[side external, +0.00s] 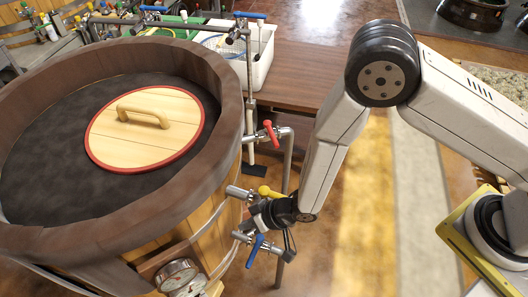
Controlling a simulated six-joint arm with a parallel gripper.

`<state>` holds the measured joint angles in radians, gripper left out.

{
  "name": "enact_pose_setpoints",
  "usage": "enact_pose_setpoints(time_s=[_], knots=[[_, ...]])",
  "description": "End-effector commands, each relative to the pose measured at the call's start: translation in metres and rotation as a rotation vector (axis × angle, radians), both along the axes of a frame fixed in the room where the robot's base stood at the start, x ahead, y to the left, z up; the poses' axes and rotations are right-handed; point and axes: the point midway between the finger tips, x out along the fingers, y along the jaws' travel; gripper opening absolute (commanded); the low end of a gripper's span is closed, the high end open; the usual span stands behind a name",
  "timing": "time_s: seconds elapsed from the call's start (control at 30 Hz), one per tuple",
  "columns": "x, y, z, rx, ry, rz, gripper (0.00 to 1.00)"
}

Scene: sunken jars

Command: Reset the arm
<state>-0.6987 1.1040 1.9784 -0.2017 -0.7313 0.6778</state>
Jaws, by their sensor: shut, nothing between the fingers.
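My gripper (258,214) is the dark end of my arm, low at the right side of the large wooden barrel (215,110). It is shut, with nothing seen between its fingers. It is beside the pipe fittings on the barrel's outer wall, close to a yellow valve handle (271,193) and above a blue valve handle (255,250). I cannot tell whether it touches the pipes. A round pale wooden lid (150,140) with a red rim and a wooden handle (142,116) lies on the dark surface inside the barrel.
A red-handled valve (270,133) and upright pipes stand between the barrel and my arm. A pressure gauge (177,277) sits on the barrel's front. A brown table (300,75) with a white bin (257,55) is behind. Floor to the right of my gripper is clear.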

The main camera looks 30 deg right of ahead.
Motion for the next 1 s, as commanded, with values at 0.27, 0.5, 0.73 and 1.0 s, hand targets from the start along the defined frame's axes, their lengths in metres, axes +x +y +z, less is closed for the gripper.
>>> enact_pose_setpoints(time_s=[0.27, 0.5, 0.73, 1.0], knots=[[0.033, -0.047, 0.06, -0.102, -0.05, 0.015, 0.0], [0.049, -0.103, 0.1, -0.222, -0.041, -0.042, 0.0], [0.048, -0.167, 0.137, -0.34, 0.013, -0.12, 0.0], [0.024, -0.237, 0.176, -0.446, 0.114, -0.199, 0.0]])
